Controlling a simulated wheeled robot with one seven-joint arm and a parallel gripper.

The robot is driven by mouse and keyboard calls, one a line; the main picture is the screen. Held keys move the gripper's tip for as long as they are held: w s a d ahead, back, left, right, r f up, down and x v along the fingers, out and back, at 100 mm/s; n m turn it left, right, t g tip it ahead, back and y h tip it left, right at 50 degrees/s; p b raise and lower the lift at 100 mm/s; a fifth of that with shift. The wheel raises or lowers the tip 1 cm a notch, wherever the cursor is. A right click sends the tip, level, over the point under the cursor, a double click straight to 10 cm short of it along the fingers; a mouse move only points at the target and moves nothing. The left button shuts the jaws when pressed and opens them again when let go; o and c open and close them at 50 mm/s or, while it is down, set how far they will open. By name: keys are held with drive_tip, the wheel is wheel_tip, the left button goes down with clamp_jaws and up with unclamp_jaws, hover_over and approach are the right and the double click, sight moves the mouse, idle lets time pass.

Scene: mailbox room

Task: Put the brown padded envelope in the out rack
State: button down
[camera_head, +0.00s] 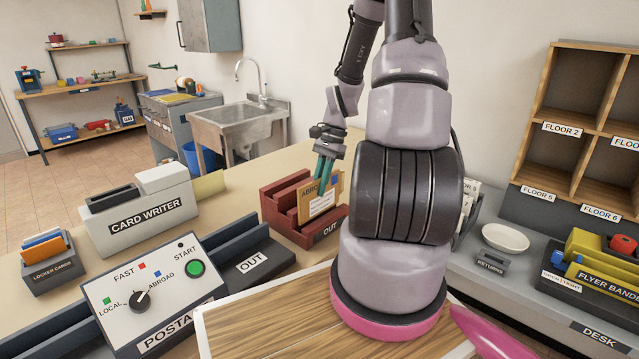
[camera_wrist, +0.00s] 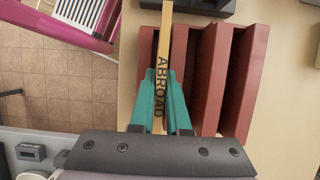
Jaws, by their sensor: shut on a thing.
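The brown envelope (camera_head: 337,188) stands upright, edge-up, at the red out rack (camera_head: 327,231), with ABROAD marked on it and a pale label on its face. In the wrist view, the envelope (camera_wrist: 164,35) shows as a thin edge lined up with the leftmost slot of the rack (camera_wrist: 205,75). My gripper (camera_head: 323,172) has teal fingers shut on the envelope's upper part, and they also show in the wrist view (camera_wrist: 162,100). The envelope's lower edge is hidden, so I cannot tell whether it rests on the rack floor.
The rack's other slots look empty. A card writer (camera_head: 138,201) and a postage machine (camera_head: 150,290) with its own OUT tray (camera_head: 252,263) stand to the left. A white dish (camera_head: 505,238) and FLOOR pigeonholes (camera_head: 585,120) are at the right.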

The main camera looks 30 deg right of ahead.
sight(321, 201)
drive_tip(key=shift+f, duration=1.7)
drive_tip(key=shift+s+f, duration=0.45)
drive_tip(key=shift+f, duration=0.1)
drive_tip(key=c, duration=0.8)
unclamp_jaws()
drive_tip(key=shift+w+r, duration=0.2)
drive_tip(key=shift+r, duration=0.3)
drive_tip(key=shift+w+r, duration=0.2)
drive_tip(key=shift+r, duration=2.75)
